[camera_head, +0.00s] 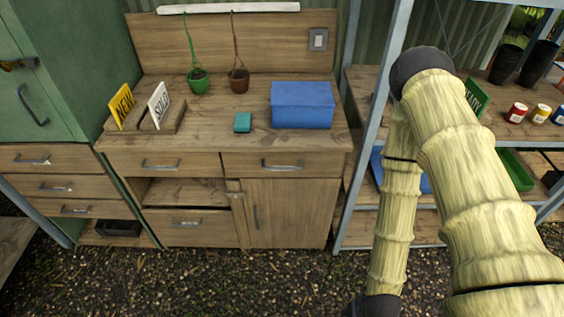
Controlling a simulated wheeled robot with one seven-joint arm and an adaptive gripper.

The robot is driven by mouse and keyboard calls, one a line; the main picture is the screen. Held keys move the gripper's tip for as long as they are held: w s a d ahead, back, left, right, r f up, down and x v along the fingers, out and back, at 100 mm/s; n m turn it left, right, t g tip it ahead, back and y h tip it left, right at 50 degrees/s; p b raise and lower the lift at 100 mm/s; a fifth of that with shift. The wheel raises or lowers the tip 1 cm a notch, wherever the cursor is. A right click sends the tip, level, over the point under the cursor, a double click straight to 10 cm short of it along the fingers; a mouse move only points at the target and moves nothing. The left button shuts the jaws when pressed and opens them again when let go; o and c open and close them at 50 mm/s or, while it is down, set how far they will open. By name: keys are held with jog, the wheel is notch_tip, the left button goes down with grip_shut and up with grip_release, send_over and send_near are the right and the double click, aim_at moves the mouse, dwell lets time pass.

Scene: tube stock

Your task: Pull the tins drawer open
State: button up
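The wooden workbench has an upper left drawer (199,164), an upper right drawer (315,163) and a lower left drawer (178,234), each with a metal handle. All three look shut. A green cabinet at the left has several wooden drawers, such as the top one (65,158), also looking shut. No label that I can read shows which is the tins drawer. My arm, pale and bamboo-like, bends at the right and reaches down to the bottom edge. My gripper is out of view below, so its state is hidden.
A cupboard door (287,214) and an open shelf space (185,191) are in the bench front. On top stand a blue box (302,105), a teal block (243,122), two pots and signs. A metal rack post (374,130) stands right of the bench. Gravel before it is clear.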

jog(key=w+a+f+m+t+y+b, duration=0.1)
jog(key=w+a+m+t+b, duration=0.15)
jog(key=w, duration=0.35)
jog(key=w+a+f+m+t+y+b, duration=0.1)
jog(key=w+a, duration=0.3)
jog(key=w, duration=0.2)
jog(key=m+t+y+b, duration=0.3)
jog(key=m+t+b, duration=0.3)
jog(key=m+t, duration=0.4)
send_near(283, 168)
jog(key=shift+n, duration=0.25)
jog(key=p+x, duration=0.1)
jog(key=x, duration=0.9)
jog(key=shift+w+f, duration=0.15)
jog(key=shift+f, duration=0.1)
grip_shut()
